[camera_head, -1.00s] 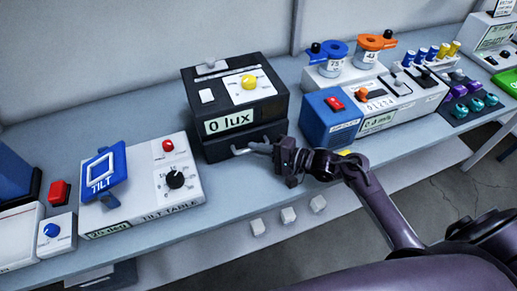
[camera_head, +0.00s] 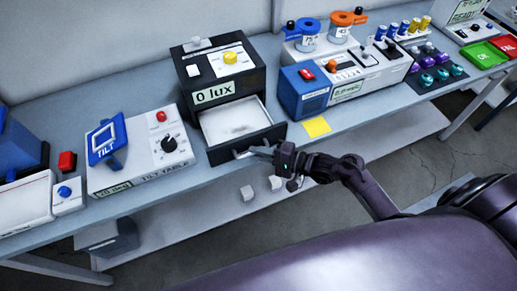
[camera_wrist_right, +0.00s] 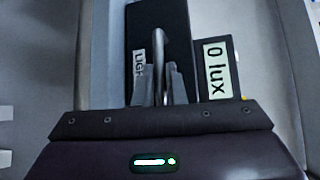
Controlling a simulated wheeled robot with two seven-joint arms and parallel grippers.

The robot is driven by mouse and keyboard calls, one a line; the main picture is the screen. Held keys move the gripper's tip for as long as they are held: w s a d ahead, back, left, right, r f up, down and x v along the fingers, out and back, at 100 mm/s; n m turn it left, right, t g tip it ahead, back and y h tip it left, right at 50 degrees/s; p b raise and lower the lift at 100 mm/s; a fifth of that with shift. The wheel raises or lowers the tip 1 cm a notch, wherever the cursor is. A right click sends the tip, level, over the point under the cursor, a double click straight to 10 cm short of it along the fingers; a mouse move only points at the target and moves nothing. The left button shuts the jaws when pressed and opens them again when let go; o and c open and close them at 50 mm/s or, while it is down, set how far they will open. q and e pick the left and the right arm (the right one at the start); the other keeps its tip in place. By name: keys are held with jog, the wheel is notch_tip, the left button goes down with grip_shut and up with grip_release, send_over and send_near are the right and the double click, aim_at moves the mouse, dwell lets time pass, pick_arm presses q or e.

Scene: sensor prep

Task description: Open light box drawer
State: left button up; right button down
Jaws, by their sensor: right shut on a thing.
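The black light box (camera_head: 215,65) stands on the bench and its display (camera_head: 213,95) reads 0 lux. Its drawer (camera_head: 272,128) is pulled out toward me, showing a white inside with a faint grey mark on its floor. My right gripper (camera_head: 250,151) is at the drawer's front and is shut on the drawer handle (camera_head: 238,154). In the right wrist view the fingers (camera_wrist_right: 160,88) close around the grey handle bar (camera_wrist_right: 158,45), in front of the drawer's dark front with a partly hidden label. The 0 lux display (camera_wrist_right: 216,69) shows beside it. My left gripper is not in view.
Left of the box is the tilt table unit (camera_head: 140,160). Right of it are a blue-and-white unit (camera_head: 303,91) and a yellow note (camera_head: 317,127) on the bench. Small white cubes (camera_head: 275,183) lie on the lower shelf. Floor shows at the right.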

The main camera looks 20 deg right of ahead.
jog(key=shift+w, duration=0.1)
jog(key=c, duration=1.8)
grip_release()
jog(key=shift+o, duration=1.4)
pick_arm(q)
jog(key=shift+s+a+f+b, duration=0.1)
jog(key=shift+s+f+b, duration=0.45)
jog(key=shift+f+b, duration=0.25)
pick_arm(e)
jog(key=v, duration=0.7)
jog(key=shift+s+d, duration=0.3)
